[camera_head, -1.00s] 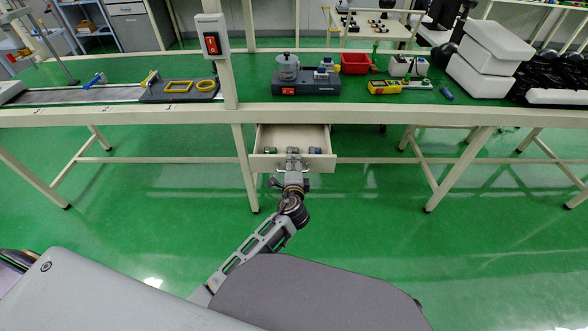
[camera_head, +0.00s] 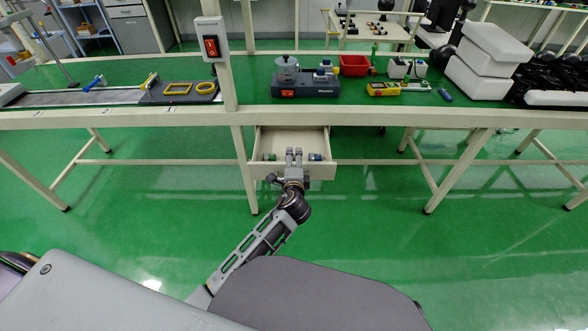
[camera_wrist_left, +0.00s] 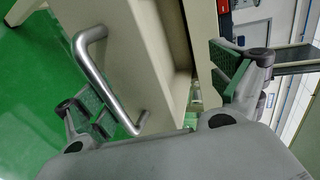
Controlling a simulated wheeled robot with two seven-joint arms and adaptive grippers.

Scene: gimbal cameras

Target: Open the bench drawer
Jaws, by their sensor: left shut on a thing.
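The bench drawer (camera_head: 262,170) is pale, sits under the bench top and stands partly pulled out, its inside showing from above. My left gripper (camera_head: 294,152) is at the middle of the drawer front and shut on it. In the left wrist view, the fingers of my left gripper (camera_wrist_left: 175,95) lie on either side of the drawer front (camera_wrist_left: 158,55). The silver bar handle (camera_wrist_left: 92,65) is on the outer face, close to the left finger; whether that finger touches it I cannot tell. My right gripper is not in view.
Small dark items (camera_head: 315,156) lie in the drawer near its front. The bench top (camera_head: 420,116) carries a grey device (camera_head: 305,88), a red bin (camera_head: 354,65) and white boxes (camera_head: 485,75). Bench legs (camera_head: 243,170) stand close left of the drawer. Green floor in front is clear.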

